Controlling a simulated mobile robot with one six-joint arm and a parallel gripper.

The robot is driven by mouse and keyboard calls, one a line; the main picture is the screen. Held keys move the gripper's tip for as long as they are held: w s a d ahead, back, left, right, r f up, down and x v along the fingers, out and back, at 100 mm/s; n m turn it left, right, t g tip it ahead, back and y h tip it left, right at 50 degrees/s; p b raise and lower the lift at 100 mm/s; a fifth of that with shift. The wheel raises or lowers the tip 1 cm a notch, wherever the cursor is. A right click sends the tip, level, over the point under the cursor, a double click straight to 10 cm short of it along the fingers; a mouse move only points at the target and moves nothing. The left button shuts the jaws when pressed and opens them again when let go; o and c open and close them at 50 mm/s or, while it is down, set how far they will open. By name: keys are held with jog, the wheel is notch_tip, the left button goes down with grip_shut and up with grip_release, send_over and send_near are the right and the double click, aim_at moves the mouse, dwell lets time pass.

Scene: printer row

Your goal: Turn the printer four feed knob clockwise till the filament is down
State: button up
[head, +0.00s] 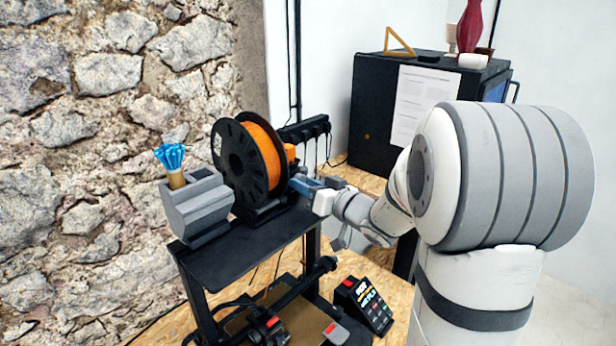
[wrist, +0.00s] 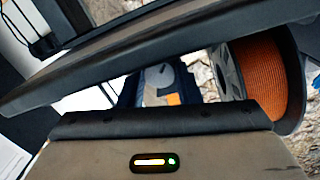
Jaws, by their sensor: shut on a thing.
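The printer (head: 228,250) is a black frame with a flat top plate. A black spool of orange filament (head: 268,150) stands on the plate, and it also shows at the right of the wrist view (wrist: 275,82). My gripper (head: 303,186) reaches in from the right, just beside the spool. Its blue fingers also show in the wrist view (wrist: 160,88). It is shut on what looks like the feed knob, a small grey round part (wrist: 158,76) that is largely hidden. No filament line or knob mark is clear, and no printer number is readable.
A grey holder (head: 198,205) with blue-tipped tools stands left of the spool. A small screen panel (head: 363,302) sits at the printer's lower front. A black cabinet (head: 375,115) with a paper sheet stands behind my arm. The stone wall is close on the left.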

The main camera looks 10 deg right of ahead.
jog(key=o, duration=1)
jog(key=shift+c, duration=0.2)
jog(key=shift+s+d+f+b, duration=0.1)
jog(key=shift+s+d+b, duration=0.2)
jog(key=shift+s+d, duration=0.1)
jog(key=b+v, duration=0.1)
jog(key=v, duration=0.5)
jog(key=shift+s+b, duration=0.3)
jog(key=shift+s, duration=0.1)
